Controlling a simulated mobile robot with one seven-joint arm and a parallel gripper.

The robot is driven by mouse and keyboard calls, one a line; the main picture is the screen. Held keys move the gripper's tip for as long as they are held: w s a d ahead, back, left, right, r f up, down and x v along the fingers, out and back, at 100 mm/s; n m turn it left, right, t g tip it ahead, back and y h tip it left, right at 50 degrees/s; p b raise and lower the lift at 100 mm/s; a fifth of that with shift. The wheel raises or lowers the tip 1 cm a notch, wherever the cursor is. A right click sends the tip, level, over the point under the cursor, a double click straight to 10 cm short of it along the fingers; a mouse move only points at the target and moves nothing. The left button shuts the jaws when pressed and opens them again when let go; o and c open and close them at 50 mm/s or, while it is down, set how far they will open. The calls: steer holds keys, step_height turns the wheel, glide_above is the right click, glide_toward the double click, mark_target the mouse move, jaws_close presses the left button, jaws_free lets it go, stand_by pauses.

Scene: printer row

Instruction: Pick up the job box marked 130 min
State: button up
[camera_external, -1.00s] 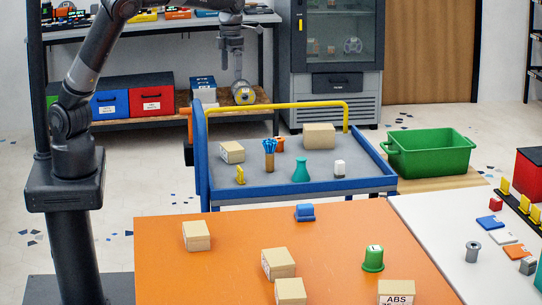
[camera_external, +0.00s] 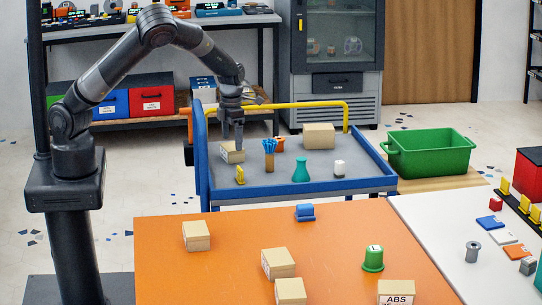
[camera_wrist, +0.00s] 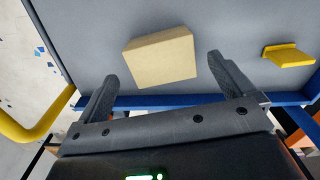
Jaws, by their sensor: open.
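A tan box (camera_external: 232,154) with a white label on one side stands on the grey deck of the blue cart (camera_external: 330,184), at its left. The label is too small to read. My gripper (camera_external: 235,143) points down at this box, its fingers overlapping the box in the external view. In the wrist view a tan box (camera_wrist: 160,57) shows its plain top, lying a little askew between the spread fingers (camera_wrist: 161,72), with gaps on both sides. My gripper is open and holds nothing. I cannot read 130 min on any box.
A larger tan box (camera_external: 319,136), a cup of blue pieces (camera_external: 269,155), a teal flask (camera_external: 301,170) and a yellow piece (camera_external: 240,175) share the cart. The yellow piece is also in the wrist view (camera_wrist: 289,56). More tan boxes (camera_external: 197,236) stand on the orange table (camera_external: 335,240).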

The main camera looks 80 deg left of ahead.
mark_target(232, 146)
step_height(232, 146, down, 5)
steer(key=shift+d+r, duration=0.1)
steer(key=shift+r, duration=0.05)
steer(key=c, duration=1.1)
steer(key=shift+c, duration=0.2)
